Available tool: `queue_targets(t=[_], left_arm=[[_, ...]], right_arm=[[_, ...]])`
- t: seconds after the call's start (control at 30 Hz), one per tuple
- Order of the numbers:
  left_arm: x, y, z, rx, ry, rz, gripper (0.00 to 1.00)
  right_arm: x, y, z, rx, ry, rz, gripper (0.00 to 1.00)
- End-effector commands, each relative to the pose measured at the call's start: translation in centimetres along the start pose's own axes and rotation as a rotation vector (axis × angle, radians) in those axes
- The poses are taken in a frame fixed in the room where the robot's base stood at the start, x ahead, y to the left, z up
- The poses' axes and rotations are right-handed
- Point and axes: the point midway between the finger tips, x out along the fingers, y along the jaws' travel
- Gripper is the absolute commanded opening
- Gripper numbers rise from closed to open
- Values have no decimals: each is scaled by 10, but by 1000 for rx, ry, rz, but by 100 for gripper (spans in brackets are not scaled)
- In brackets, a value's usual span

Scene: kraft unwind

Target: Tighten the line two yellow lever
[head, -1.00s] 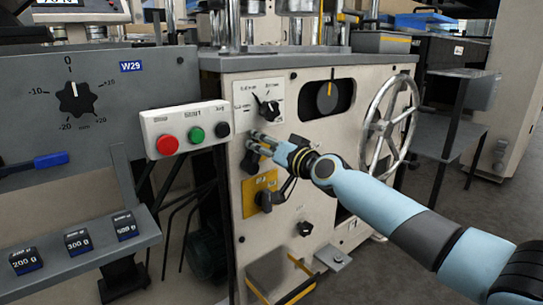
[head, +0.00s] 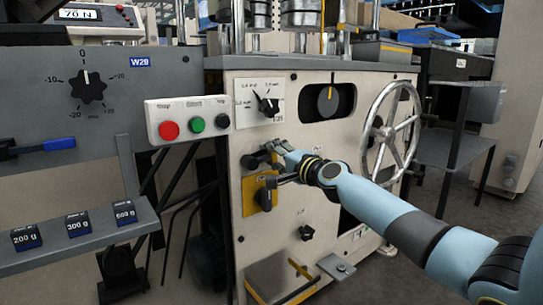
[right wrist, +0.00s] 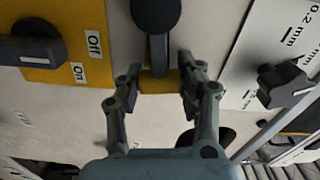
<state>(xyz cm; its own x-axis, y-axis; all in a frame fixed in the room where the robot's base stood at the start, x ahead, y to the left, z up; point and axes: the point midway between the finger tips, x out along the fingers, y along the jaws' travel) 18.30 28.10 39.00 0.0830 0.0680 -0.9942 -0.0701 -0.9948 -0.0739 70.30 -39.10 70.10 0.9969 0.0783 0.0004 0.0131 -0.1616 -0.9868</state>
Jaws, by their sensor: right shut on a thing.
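In the head view the fingers hide much of the lever. I cannot read a line number at it. My left gripper is not in view.
A yellow plate (head: 252,186) with a black On/Off switch (right wrist: 36,46) is just below the gripper. A black rotary selector (head: 268,107) is above. A spoked handwheel (head: 389,127) stands out at right. The push-button box (head: 187,119) is at left.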

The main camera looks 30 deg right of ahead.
Motion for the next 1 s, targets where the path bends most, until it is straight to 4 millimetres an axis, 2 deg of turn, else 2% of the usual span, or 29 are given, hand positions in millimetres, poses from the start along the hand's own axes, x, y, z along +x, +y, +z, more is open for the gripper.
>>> queue_targets(t=[0.03,0.33,0.9,0.93,1.0], left_arm=[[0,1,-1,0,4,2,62],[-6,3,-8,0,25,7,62],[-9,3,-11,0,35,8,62],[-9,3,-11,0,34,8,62],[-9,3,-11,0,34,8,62]], right_arm=[[0,6,0,27,0,4,0],[0,12,1,149,0,4,0],[-1,14,1,183,0,4,0],[-1,14,2,183,0,5,39],[-1,14,2,182,0,5,48]])
